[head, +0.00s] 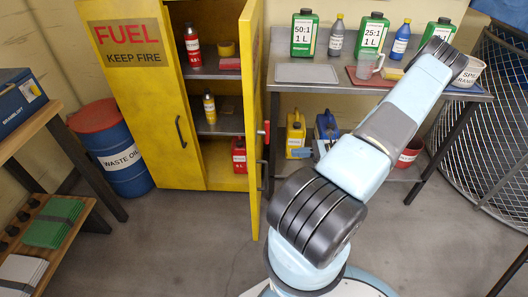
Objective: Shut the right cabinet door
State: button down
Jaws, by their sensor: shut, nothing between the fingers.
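The yellow fuel cabinet (228,183) stands at the back, left of centre. Its right door (251,110) is open, swung out toward me and seen nearly edge-on. A dark handle (262,176) shows low on that door, with a small red piece (266,130) above it. The left door (133,100), marked FUEL KEEP FIRE, looks shut. My arm rises at right of centre, to the right of the open door and apart from it in the picture. My gripper is not in view.
Inside the cabinet are several bottles and a red can (239,155). A metal bench (305,73) with bottles stands right of the door. A blue waste oil drum (123,160) stands left of the cabinet. A wooden workbench (30,130) is at far left. The floor (185,235) before the cabinet is clear.

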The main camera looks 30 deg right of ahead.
jog(key=w+a+f+t, duration=0.1)
jog(key=w+a, duration=0.6)
jog(key=a, duration=0.4)
jog(key=shift+w+m, duration=0.25)
jog(key=shift+m, duration=0.15)
jog(key=shift+a, duration=0.1)
